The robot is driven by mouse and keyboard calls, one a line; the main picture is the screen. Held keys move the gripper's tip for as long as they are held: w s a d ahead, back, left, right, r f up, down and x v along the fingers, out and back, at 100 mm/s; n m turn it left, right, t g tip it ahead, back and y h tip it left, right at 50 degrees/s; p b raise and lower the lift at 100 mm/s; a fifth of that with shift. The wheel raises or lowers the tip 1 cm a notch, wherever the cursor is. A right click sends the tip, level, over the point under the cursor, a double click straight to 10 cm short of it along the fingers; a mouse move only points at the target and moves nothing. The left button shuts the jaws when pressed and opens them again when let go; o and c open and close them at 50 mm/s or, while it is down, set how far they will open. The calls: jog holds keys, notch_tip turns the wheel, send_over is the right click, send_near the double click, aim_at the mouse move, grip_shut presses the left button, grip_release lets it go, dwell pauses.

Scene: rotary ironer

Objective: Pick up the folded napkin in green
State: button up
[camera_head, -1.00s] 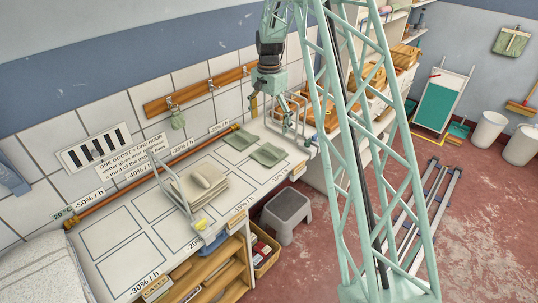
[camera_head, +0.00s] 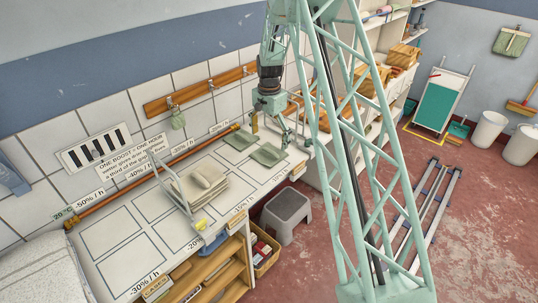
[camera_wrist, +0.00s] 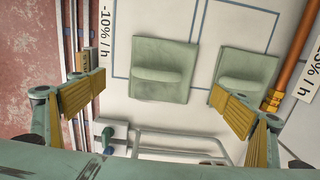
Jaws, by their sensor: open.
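Two folded green napkins lie flat on the white worktop in the head view: a nearer one (camera_head: 268,154) and a farther one (camera_head: 240,139). Each has a rounded raised fold. In the wrist view the nearer napkin (camera_wrist: 163,70) is beyond the gap between my fingers, and the other napkin (camera_wrist: 244,75) is at the right, partly behind the right finger. My gripper (camera_wrist: 160,100) is open and empty, with yellow pads spread wide. In the head view my gripper (camera_head: 287,134) hangs over the worktop, to the right of both napkins, partly hidden by the mast.
A stack of cream folded cloths (camera_head: 206,180) lies left of the napkins, beside a metal frame (camera_head: 178,190). A wire rack (camera_wrist: 180,143) stands close below the fingers in the wrist view. A copper pipe (camera_head: 150,172) runs along the worktop's back. A grey stool (camera_head: 286,208) stands in front.

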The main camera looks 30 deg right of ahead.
aim_at(269, 150)
jog(key=shift+f, duration=0.15)
jog(key=shift+w+f, duration=0.2)
jog(key=shift+f, duration=2.25)
jog(key=shift+c, duration=0.4)
jog(key=c, duration=1.8)
